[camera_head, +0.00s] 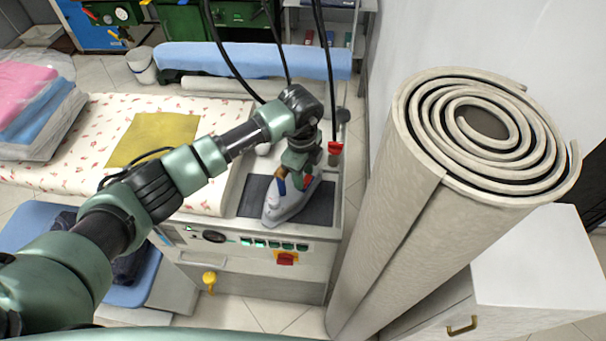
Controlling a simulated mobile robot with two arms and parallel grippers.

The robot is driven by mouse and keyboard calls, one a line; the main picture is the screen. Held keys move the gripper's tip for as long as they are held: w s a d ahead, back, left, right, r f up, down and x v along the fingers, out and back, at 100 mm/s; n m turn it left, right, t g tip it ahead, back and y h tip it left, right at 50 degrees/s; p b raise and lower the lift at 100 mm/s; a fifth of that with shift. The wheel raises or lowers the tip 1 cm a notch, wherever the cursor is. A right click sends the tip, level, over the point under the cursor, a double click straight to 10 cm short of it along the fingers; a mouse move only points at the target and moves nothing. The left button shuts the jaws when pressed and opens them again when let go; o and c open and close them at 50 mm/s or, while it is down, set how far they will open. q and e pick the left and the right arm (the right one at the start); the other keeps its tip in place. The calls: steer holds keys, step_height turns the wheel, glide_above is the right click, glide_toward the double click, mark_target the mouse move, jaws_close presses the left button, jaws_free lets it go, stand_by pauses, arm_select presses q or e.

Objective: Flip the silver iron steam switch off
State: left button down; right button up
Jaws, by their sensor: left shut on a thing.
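The silver iron (286,208) rests on a dark pad (319,207) at the right end of the ironing table. My left arm comes in from the left, and my left gripper (295,178) is down at the top of the iron, shut on its handle area. The gripper and wrist cover much of the iron's top. The steam switch cannot be made out clearly. A red part (334,148) stands just behind the iron at the table's right side. My right gripper does not show.
The ironing table's front panel has green switches (273,245) and a red-yellow switch (286,259). A large rolled carpet (400,215) stands close on the right, beside a white cabinet (545,265). A yellow cloth (155,138) lies on the table. Black hoses hang behind the iron.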

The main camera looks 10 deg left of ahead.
arm_select(q)
steer(key=shift+w+g, duration=0.1)
steer(key=shift+g, duration=0.2)
steer(key=c, duration=0.9)
jaws_free()
steer(key=shift+r, duration=0.1)
step_height(320, 180, up, 7)
steer(key=shift+f+b, duration=0.2)
steer(key=shift+b, duration=0.95)
steer(key=shift+r, duration=0.6)
steer(key=shift+f, duration=0.1)
